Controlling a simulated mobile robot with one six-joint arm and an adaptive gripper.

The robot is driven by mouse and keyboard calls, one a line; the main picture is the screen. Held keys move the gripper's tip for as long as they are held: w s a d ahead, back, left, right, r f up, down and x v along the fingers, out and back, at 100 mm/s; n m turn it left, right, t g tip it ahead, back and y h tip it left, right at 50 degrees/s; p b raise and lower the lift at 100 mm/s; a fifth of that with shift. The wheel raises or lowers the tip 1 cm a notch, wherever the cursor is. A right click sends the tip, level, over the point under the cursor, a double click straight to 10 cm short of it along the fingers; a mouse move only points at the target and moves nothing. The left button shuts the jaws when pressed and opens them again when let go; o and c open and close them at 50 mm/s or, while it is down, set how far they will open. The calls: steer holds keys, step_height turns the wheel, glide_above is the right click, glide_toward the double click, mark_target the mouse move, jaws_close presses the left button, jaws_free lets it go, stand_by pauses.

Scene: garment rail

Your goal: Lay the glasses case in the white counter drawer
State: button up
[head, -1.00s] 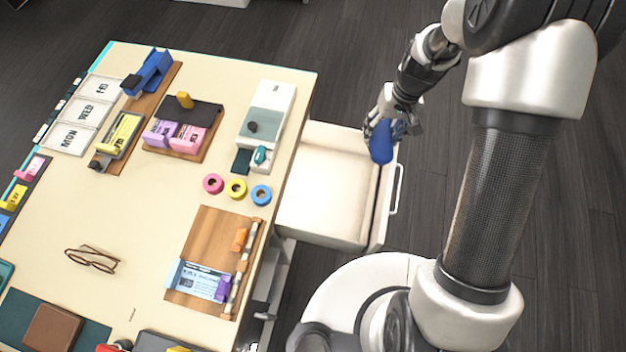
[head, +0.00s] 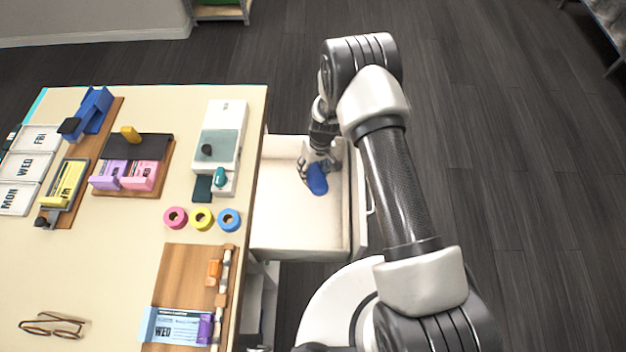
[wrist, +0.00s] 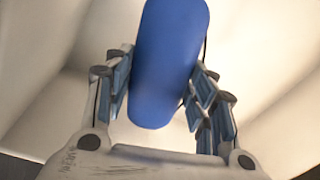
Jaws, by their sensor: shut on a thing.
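The blue glasses case (head: 317,180) is held in my gripper (head: 319,170) over the open white drawer. In the wrist view the case (wrist: 168,60) stands between the two finger pads of my gripper (wrist: 165,95), which is shut on it. The white counter drawer (head: 290,236) is pulled out from the right side of the counter. Pale drawer surfaces (wrist: 262,40) surround the case in the wrist view. I cannot tell whether the case touches the drawer floor.
The cream counter (head: 110,240) is left of the drawer. On it are a grey-white box (head: 222,125), tape rolls (head: 201,219), a wooden board (head: 180,275) and folded eyeglasses (head: 52,325). The front part of the drawer is empty. Dark floor (head: 520,180) lies clear to the right.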

mark_target(314, 178)
steer(key=shift+f+b, duration=0.7)
steer(key=shift+f, duration=1.95)
steer(key=shift+f, duration=0.15)
steer(key=o, duration=1.1)
steer(key=r+p, duration=0.1)
steer(key=r, duration=0.3)
steer(key=d+r+p, duration=0.1)
steer(key=r, duration=0.3)
steer(key=r+p, duration=0.1)
steer(key=r, duration=0.3)
steer(key=shift+w+d+r+p, duration=0.2)
steer(key=shift+w+r+p, duration=0.05)
steer(key=shift+w+p, duration=0.1)
